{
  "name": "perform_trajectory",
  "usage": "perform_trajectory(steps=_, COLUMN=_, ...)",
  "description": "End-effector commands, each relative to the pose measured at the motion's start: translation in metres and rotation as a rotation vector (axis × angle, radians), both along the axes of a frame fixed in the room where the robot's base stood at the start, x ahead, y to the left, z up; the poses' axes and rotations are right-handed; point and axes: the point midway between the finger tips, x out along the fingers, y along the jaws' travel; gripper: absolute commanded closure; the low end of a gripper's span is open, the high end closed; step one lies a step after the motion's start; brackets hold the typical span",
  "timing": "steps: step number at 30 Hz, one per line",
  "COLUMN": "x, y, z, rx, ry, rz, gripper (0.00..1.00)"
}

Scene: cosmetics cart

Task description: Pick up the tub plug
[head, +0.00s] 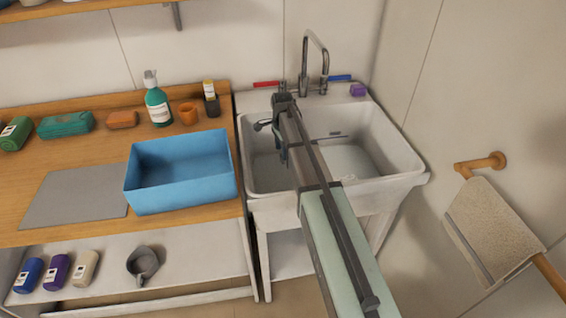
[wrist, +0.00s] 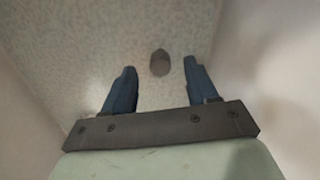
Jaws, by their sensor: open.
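A small dark grey rounded piece, which looks like the tub plug (wrist: 160,63), lies on the pale speckled sink floor in the wrist view. It shows between and slightly beyond the two blue fingers of my gripper (wrist: 159,70), with a gap on each side. The fingers are spread and hold nothing. In the head view my gripper (head: 273,141) reaches down into the left part of the white sink (head: 405,158). I cannot make out the plug in the head view; my arm covers part of the basin.
The sink walls stand close around my gripper. A tap (head: 323,62) rises at the back, with a purple block (head: 358,90) on the right rim. A blue bin (head: 180,178) and green bottle (head: 157,105) stand on the wooden counter at left. A towel (head: 492,228) hangs at right.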

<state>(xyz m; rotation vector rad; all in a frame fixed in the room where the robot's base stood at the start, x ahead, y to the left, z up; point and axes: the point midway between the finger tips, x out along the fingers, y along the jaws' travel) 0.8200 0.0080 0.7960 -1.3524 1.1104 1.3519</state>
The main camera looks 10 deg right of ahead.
Motion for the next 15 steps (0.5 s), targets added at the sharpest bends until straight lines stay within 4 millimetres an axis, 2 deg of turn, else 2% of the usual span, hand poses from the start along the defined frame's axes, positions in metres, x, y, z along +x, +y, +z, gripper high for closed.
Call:
perform_trajectory(steps=5, x=0.0, y=-0.001, z=-0.009, rx=0.0, ry=0.001, rz=0.0, gripper=0.42)
perform_trajectory(steps=15, x=0.0, y=-0.002, z=-0.048, rx=0.001, ry=0.001, rz=0.0, gripper=0.42)
